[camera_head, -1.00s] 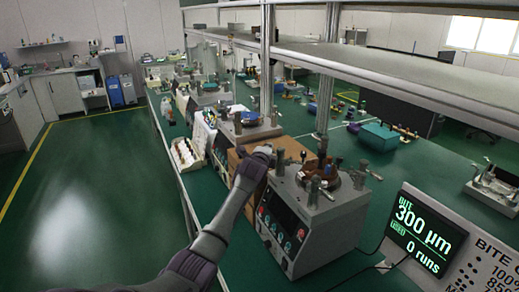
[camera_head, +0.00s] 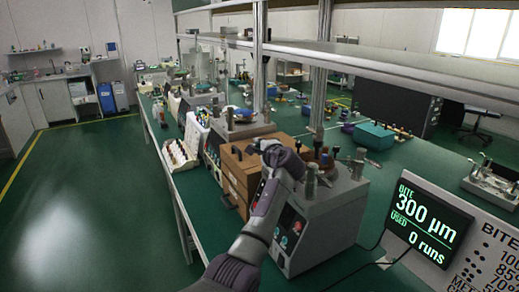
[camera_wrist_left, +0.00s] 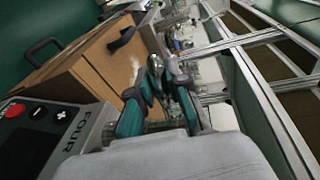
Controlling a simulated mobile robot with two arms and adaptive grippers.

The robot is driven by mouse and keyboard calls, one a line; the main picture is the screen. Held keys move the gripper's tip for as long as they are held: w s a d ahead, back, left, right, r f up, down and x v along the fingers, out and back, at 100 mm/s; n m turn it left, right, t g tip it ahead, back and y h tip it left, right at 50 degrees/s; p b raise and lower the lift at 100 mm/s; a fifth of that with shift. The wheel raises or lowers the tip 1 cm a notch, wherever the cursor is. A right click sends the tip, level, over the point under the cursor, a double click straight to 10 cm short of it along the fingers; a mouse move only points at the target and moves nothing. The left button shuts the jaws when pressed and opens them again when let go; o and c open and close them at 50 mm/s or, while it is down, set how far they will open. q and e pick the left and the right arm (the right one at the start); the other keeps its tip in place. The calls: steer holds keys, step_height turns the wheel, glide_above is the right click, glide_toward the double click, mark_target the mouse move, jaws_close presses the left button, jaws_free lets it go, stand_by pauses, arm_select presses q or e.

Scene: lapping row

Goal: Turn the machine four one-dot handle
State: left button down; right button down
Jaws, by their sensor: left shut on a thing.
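Machine four (camera_head: 322,220) is a grey box-shaped unit with buttons on its front, standing on the green bench. Its panel, marked FOUR (camera_wrist_left: 72,128), shows at lower left in the left wrist view. My left gripper (camera_head: 262,148) is at the machine's upper left side, beside the brown box. In the left wrist view, the left gripper (camera_wrist_left: 162,78) has its fingers closed together on a small thing, apparently a handle. The fingers hide most of it, and I see no dot mark on it. My right gripper is not in view.
The brown box (camera_head: 236,176) with dark handles stands close behind machine four. A display board (camera_head: 430,222) reading 300 µm and 0 runs is at right. A metal shelf (camera_head: 390,68) and its posts run above the bench. The green floor at left is clear.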

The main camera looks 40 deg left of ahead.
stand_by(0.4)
arm_select(q)
steer(key=c, duration=1.1)
jaws_free()
steer(key=v, duration=1.2)
